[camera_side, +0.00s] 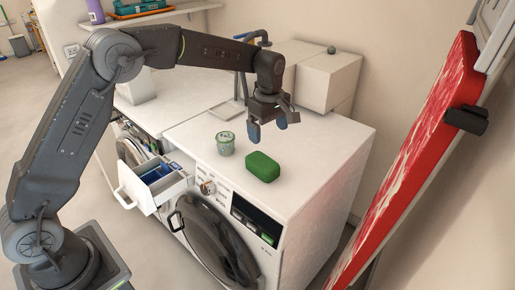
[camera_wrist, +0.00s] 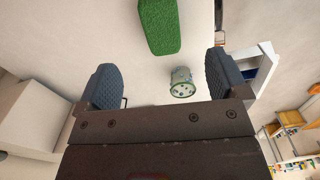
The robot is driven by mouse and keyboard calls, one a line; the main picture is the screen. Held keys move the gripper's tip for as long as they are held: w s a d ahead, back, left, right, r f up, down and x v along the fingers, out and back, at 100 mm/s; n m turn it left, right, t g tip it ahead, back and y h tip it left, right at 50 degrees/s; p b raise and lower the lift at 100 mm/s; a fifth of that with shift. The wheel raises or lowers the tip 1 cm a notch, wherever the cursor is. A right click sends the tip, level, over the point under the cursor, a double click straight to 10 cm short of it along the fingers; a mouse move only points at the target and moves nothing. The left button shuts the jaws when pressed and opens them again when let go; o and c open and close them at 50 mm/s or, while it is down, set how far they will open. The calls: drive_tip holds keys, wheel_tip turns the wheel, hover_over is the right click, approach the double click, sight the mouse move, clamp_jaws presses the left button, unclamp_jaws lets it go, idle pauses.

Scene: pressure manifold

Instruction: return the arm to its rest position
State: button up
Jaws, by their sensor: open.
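My gripper (camera_side: 267,129) is open and empty. In the side view it hangs above the white washing machine top, its two blue fingertips spread apart. In the wrist view the fingers of my gripper (camera_wrist: 170,82) stand wide apart with nothing between them. A green block-like object (camera_side: 262,167) lies on the machine top below and in front of the fingers; it also shows at the top of the wrist view (camera_wrist: 160,25). A small patterned cup or jar (camera_side: 225,143) stands on the machine top to the left of the green object, and in the wrist view (camera_wrist: 182,82) it appears near the right finger.
The washing machine (camera_side: 325,165) has an open drawer (camera_side: 155,187) at its front left. White boxes (camera_side: 328,80) stand at the back of the top. A red and white board (camera_side: 408,165) leans at the right. The top's front right is clear.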

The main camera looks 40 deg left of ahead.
drive_tip(key=s+a+r+m+t, duration=0.15)
drive_tip(key=s+r+m, duration=0.25)
drive_tip(key=s+r, duration=0.4)
drive_tip(key=s+r+m+t, duration=0.2)
drive_tip(key=s+r+m, duration=0.3)
drive_tip(key=s, duration=0.4)
drive_tip(key=s+f+m+t, duration=0.2)
drive_tip(key=s+m, duration=0.5)
drive_tip(key=s, duration=0.9)
drive_tip(key=shift+a+f+m, duration=0.3)
drive_tip(key=shift+a+f, duration=0.1)
drive_tip(key=shift+f, duration=0.1)
drive_tip(key=shift+w, duration=0.1)
